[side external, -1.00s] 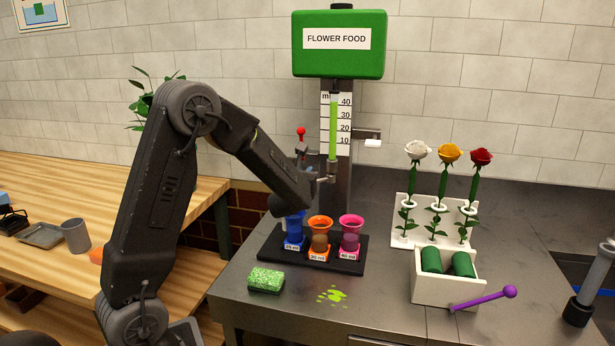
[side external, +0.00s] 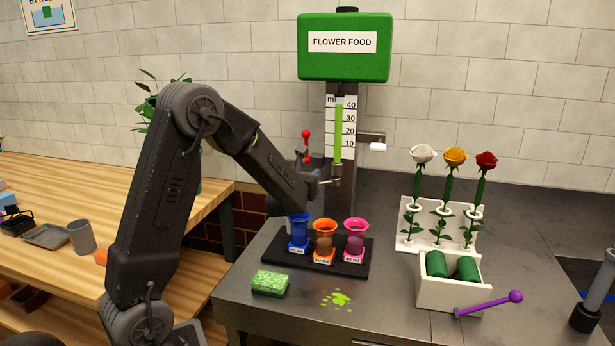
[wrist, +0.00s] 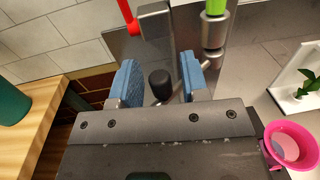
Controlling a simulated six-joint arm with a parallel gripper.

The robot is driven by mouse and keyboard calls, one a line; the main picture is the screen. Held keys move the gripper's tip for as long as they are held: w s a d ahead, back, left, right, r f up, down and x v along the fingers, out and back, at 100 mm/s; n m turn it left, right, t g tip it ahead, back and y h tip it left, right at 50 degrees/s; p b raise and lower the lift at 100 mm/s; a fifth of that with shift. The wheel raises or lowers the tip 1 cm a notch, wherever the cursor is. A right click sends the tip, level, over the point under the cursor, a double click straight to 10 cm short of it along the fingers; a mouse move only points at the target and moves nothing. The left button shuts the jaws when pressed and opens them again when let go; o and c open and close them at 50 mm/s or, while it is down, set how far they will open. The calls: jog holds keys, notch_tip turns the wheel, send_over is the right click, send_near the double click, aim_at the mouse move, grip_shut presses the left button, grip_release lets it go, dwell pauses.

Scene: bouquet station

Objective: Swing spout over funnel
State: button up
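The flower food dispenser's sight tube (side external: 338,133) is filled with green liquid. At its foot is a metal fitting (wrist: 214,32) with a thin spout rod (side external: 329,182) running left. In the wrist view a black knob (wrist: 160,84) sits between the fingers, near the rod's end. My gripper (wrist: 158,80) has its blue pads apart, with a visible gap on each side of the knob. The blue funnel (side external: 298,229), orange funnel (side external: 323,236) and pink funnel (side external: 355,234) stand in a black rack (side external: 346,267) below. The pink funnel also shows in the wrist view (wrist: 290,146). My forearm partly hides the gripper in the side view.
A red-tipped lever (side external: 306,135) stands close behind my gripper, beside the dispenser column. A green sponge (side external: 270,282) and a green spill (side external: 337,299) lie in front of the rack. A rose stand (side external: 409,232) and a white bin (side external: 448,291) are on the right.

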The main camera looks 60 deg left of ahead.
jog(key=shift+o, duration=0.2)
jog(key=v, duration=1.3)
jog(key=shift+s+d, duration=0.25)
jog(key=shift+s, duration=0.05)
jog(key=shift+c, duration=0.3)
